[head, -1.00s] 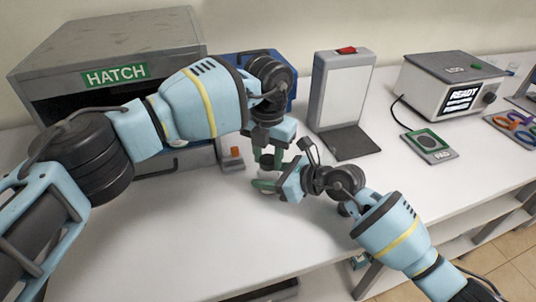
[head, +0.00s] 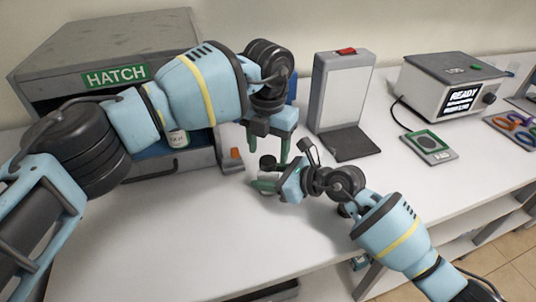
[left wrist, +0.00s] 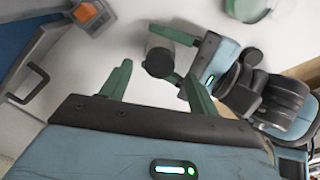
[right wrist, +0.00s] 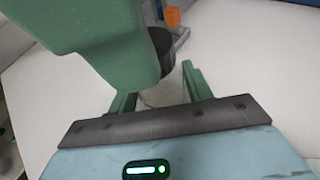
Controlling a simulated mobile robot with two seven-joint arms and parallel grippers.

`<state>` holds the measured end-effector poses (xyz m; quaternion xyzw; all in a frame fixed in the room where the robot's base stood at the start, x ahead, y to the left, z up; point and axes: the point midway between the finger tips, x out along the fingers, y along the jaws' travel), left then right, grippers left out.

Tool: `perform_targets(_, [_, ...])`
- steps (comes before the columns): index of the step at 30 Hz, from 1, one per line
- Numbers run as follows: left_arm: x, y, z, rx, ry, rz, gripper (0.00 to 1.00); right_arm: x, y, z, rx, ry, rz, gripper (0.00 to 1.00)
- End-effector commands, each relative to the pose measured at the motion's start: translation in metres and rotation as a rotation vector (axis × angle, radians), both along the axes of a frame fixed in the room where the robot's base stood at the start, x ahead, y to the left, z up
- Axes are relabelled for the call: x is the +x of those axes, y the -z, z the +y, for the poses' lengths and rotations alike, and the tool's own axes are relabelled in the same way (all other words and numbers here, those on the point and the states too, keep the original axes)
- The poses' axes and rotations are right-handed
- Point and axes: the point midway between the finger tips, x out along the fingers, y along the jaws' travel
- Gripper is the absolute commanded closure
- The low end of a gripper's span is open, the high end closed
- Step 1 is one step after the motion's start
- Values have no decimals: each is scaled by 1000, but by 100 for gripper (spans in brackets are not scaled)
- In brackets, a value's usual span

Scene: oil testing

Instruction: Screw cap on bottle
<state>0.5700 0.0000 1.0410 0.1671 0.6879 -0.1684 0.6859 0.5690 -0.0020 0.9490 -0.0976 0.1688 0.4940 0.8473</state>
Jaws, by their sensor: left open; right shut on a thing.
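The small clear bottle (right wrist: 165,92) is upright between the fingers of my right gripper (right wrist: 160,98), which is shut on it. The black cap (head: 267,162) sits on top of the bottle; how tightly it is seated I cannot tell. The cap also shows from above in the left wrist view (left wrist: 158,62). My left gripper (left wrist: 157,90) is open, above and close to the cap, with its fingers apart from it. One left finger covers much of the upper left in the right wrist view. Part of the bottle is hidden by the right fingers.
The hatch box (head: 120,45) stands at the back left, with a jar (head: 178,138) at its opening. A small orange-topped block (head: 233,158) is left of the bottle. An upright white panel (head: 340,90) stands behind right. The front table (head: 190,230) is clear.

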Motion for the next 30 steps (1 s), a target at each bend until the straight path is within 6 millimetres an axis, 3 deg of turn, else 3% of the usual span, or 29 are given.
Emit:
perform_targets(6, [0, -46, -1, 0, 1, -4, 39, 0, 0, 0, -1, -1, 1, 100])
perform_targets(12, [1, -76, 0, 0, -1, -2, 39, 0, 0, 0, 0, -1, 2, 100])
perform_targets(18, [0, -90, 0, 1, -1, 0, 39, 0, 0, 0, 0, -1, 2, 100])
perform_targets(27, [0, -91, 0, 1, 0, 0, 39, 0, 0, 0, 0, -1, 2, 100])
perform_targets(28, [0, -91, 0, 1, 0, 0, 39, 0, 0, 0, 0, -1, 2, 48])
perform_targets(30, [0, -91, 0, 1, 0, 0, 39, 0, 0, 0, 0, -1, 2, 39])
